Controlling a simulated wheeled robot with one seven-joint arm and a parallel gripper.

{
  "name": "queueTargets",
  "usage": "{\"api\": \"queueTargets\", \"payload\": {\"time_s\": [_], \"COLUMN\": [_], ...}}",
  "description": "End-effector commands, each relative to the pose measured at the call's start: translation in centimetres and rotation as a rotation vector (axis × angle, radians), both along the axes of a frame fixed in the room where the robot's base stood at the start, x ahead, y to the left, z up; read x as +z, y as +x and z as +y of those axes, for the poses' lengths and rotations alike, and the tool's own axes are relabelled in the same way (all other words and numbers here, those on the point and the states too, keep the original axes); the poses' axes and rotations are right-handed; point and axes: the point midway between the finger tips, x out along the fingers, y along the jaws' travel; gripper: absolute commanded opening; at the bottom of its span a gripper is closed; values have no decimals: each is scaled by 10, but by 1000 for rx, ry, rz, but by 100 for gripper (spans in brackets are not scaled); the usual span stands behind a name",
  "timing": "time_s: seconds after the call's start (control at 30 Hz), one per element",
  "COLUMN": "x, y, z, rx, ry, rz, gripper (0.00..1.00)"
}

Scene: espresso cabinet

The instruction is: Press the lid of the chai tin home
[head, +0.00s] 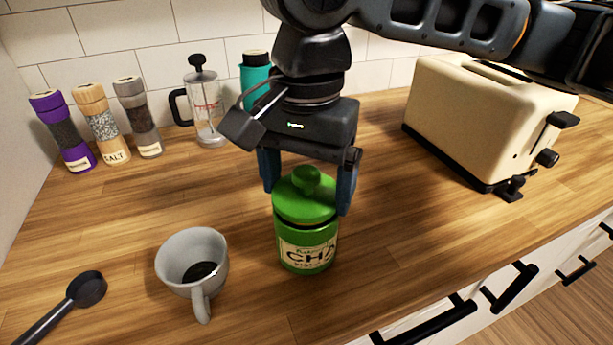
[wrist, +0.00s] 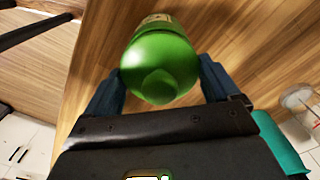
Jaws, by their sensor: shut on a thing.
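The green chai tin (head: 307,250) stands upright on the wooden counter, its cream label facing the head camera. Its green lid (head: 303,207), with a round knob on top, sits over the tin's mouth.
A grey mug (head: 178,252) with dark contents stands left of the tin, and a dark scoop (head: 87,290) lies further left. A cream toaster (head: 470,120) stands at the right. Grinders (head: 102,125), a French press (head: 207,105) and a teal container (head: 254,78) stand at the back.

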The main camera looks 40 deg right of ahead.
Motion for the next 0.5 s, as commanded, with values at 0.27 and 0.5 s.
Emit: {"api": "queueTargets", "payload": {"time_s": [0.27, 0.5], "x": [0, 0], "y": [0, 0], "z": [0, 0], "rx": [0, 0], "ry": [0, 0], "rz": [0, 0], "gripper": [60, 100]}}
